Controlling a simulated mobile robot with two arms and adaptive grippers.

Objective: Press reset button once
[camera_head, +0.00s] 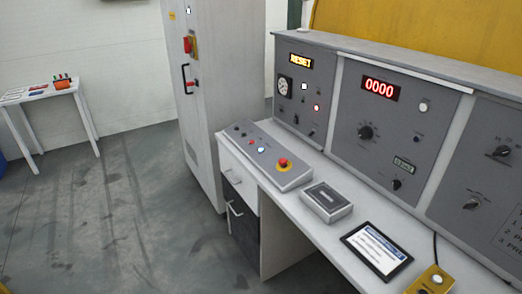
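No button can be read as the reset button; the small labels are not legible. An amber display (300,61) on the left upright panel seems to read "RESET". Below it are a white lit square (304,86) and a red lit button (316,107). A sloped button box (262,166) on the desk has small buttons, a lit white one (261,149) and a red mushroom button on yellow (283,162). A white round button (423,106) sits right of the red "0000" counter (380,88). Neither of my grippers is in view.
A dark-topped box (326,201), a tablet (377,249) and a yellow box with buttons (432,281) lie on the white desk (300,216). A tall grey cabinet (203,95) stands left of it. A small table (53,91) is far left. The floor between is clear.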

